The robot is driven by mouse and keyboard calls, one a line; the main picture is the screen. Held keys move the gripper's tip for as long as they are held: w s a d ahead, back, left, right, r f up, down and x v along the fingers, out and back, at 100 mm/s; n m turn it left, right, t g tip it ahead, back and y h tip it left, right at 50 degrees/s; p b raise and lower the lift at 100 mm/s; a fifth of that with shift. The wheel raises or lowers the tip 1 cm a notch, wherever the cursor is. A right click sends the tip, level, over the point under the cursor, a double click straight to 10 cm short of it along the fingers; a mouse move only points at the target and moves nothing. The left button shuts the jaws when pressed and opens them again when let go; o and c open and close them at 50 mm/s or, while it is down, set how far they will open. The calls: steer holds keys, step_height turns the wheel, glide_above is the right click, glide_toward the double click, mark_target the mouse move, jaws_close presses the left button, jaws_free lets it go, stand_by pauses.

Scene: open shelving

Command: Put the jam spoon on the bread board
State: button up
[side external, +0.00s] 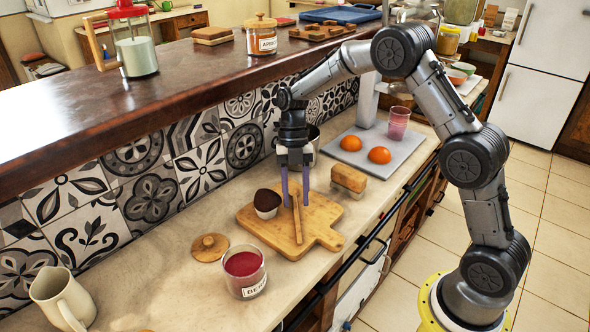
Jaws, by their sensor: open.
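The wooden bread board (325,236) lies on the counter with its handle toward the front right. A slim wooden stick, which looks like the jam spoon (298,222), is over the board, its lower end appearing to rest on it. My gripper (295,201) points down above the board, with its two purple fingers apart. The stick's upper end shows between or just behind the fingertips; I cannot tell whether they touch it. A dark-topped muffin (267,203) sits on the board, left of the fingers. A glass jar of red jam (245,272) stands open in front of the board.
A round wooden lid (210,247) lies left of the board. A sandwich-like block (349,179) is at its back right. A pitcher (62,299) stands front left. A raised ledge (200,80) runs behind.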

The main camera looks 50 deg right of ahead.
steer(key=v, duration=1)
steer(key=s+a+r+m+t+h, duration=0.1)
steer(key=s+r+m+t, duration=0.1)
steer(key=s+r+m, duration=0.45)
steer(key=s+a+m+t+h, duration=0.1)
steer(key=s+m+t, duration=0.5)
steer(key=s+m, duration=1.4)
steer(key=shift+s+t+h, duration=0.4)
steer(key=shift+s+h, duration=0.2)
steer(key=shift+s, duration=0.25)
steer(key=shift+r+m, duration=0.1)
steer(key=shift+m, duration=0.15)
